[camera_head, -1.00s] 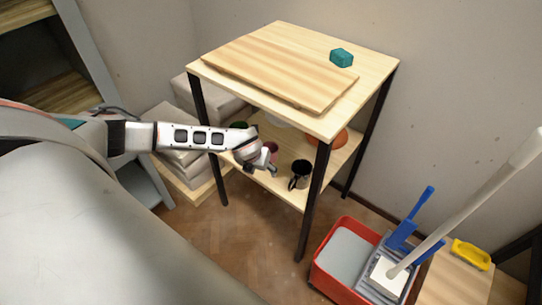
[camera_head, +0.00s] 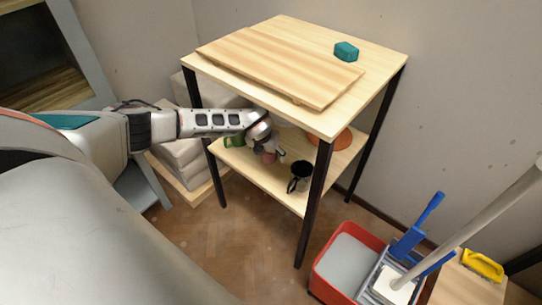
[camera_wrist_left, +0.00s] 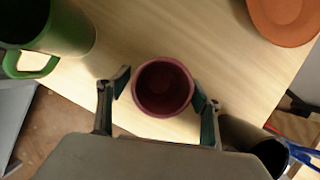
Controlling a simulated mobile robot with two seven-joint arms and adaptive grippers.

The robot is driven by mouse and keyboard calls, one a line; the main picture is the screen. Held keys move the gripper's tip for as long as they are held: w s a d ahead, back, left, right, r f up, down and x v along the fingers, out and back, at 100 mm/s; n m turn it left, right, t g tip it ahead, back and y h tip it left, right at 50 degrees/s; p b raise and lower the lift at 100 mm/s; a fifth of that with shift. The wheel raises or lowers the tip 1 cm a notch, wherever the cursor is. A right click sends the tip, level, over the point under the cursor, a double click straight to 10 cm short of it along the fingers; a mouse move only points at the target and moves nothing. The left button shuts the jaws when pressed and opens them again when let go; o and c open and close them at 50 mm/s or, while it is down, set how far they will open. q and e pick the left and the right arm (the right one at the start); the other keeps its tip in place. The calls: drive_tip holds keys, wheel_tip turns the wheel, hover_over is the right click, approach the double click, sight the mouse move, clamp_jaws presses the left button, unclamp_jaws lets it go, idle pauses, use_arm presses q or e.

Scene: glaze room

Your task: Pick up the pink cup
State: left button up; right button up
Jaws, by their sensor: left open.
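The pink cup (camera_wrist_left: 163,90) stands upright on the lower shelf, its open mouth facing the left wrist camera. My right gripper is in neither view.
On the lower shelf (camera_head: 255,172) a green mug (camera_wrist_left: 62,30) stands left of the cup and a black mug (camera_head: 301,175) stands right. An orange plate (camera_wrist_left: 284,15) lies behind. The tabletop above holds a board (camera_head: 285,65) and a teal block (camera_head: 346,51). Dark legs flank the shelf.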

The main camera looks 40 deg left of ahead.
use_arm(q)
drive_tip(key=shift+r, duration=0.15)
drive_tip(key=shift+c, duration=0.5)
drive_tip(key=c, duration=1.2)
drive_tip(key=shift+c, duration=0.2)
